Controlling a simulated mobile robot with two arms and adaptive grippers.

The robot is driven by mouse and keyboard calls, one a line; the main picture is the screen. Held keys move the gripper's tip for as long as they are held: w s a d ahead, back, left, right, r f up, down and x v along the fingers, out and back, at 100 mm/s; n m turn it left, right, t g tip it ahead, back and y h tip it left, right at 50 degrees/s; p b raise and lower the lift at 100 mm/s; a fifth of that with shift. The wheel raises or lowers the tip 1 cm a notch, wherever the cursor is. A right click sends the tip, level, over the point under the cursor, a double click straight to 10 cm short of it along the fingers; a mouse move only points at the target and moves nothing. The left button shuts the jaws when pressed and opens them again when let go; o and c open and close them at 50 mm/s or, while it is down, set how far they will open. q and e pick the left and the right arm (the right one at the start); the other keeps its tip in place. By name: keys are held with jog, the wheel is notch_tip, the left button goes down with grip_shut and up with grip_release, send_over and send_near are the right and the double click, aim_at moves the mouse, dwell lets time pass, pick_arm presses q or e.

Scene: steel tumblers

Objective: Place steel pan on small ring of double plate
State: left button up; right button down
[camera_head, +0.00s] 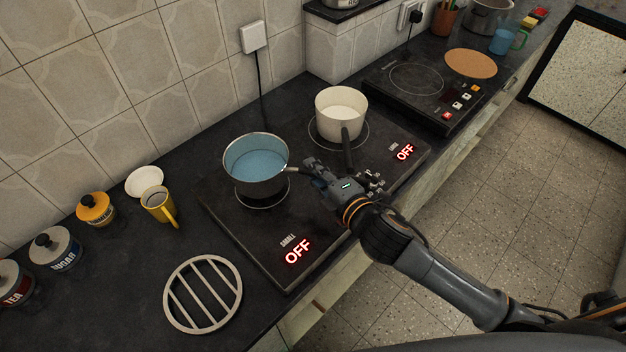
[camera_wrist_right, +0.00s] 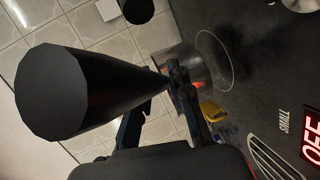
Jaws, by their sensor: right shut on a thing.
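The steel pan (camera_head: 256,182), with a blue inside, is upright over the small ring (camera_head: 263,204) of the double plate (camera_head: 240,228). Part of the ring shows below the pan, so the pan looks slightly raised, though I cannot tell the exact gap. My right gripper (camera_head: 310,178) is shut on the pan's dark handle. In the right wrist view the handle (camera_wrist_right: 85,90) runs large across the foreground, and the ring outline (camera_wrist_right: 215,60) shows beside the pan's wall (camera_wrist_right: 178,62). My left gripper is in neither view.
A cream pot (camera_head: 340,115) stands on the double plate's other ring, its dark handle near my right gripper. A round slatted trivet (camera_head: 203,294), a yellow mug (camera_head: 159,204), a white bowl (camera_head: 144,181) and several jars stand left. A single plate (camera_head: 415,88) lies farther back.

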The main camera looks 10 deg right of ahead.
jog(key=shift+w+a+f, duration=0.1)
jog(key=shift+w+a, duration=0.05)
jog(key=shift+w, duration=0.05)
notch_tip(320, 180, down, 2)
jog(key=shift+a+f, duration=0.1)
jog(key=shift+f, duration=0.1)
jog(key=shift+w+f, duration=0.1)
jog(key=shift+f, duration=0.35)
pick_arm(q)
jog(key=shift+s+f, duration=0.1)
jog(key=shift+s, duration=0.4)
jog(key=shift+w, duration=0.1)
pick_arm(e)
jog(key=shift+f, duration=0.15)
jog(key=c, duration=1.2)
grip_release()
jog(key=shift+f, duration=0.1)
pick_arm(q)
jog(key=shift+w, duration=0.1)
